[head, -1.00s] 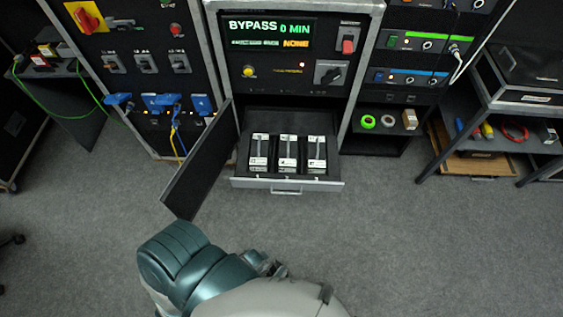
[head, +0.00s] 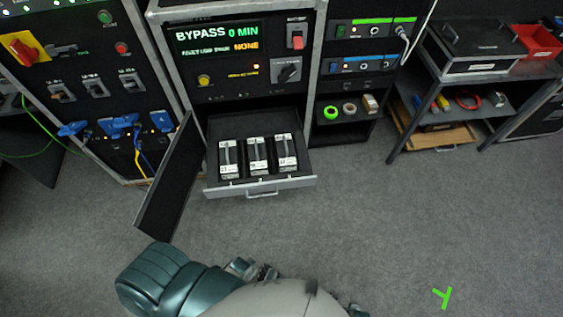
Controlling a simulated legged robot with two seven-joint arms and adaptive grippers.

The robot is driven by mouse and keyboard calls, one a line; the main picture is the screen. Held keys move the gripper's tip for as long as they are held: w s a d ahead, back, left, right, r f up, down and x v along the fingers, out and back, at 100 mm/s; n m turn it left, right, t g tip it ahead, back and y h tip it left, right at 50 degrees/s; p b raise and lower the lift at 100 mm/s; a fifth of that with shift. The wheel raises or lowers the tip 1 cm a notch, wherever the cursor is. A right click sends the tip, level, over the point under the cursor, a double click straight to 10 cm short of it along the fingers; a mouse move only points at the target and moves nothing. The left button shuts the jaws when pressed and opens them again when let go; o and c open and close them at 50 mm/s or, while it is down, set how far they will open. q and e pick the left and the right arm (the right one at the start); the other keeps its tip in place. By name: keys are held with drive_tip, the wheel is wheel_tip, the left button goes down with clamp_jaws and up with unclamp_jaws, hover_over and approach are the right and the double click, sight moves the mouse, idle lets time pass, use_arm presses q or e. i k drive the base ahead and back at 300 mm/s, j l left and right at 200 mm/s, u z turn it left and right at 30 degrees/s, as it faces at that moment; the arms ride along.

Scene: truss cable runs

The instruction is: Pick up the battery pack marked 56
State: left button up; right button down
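Three battery packs with pale tops and grey handles stand side by side in an open drawer (head: 296,183): the left pack (head: 229,158), the middle pack (head: 257,157) and the right pack (head: 286,153). Each has a small white label at its front end. The labels are too small to read, so I cannot tell which pack is marked 56. A teal and grey part of my own body fills the bottom of the view, with small metal parts behind it. I make out no gripper fingertips, and nothing touches the packs.
The cabinet's open door (head: 170,178) sticks out to the drawer's left. Its display (head: 216,39) reads BYPASS 0 MIN and NONE. A shelf table (head: 491,67) stands at right.

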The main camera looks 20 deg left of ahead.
sight(256, 148)
drive_tip(key=i+l, duration=0.15)
drive_tip(key=i+l+u, duration=0.8)
drive_tip(key=i+l, duration=0.1)
drive_tip(key=i, duration=0.05)
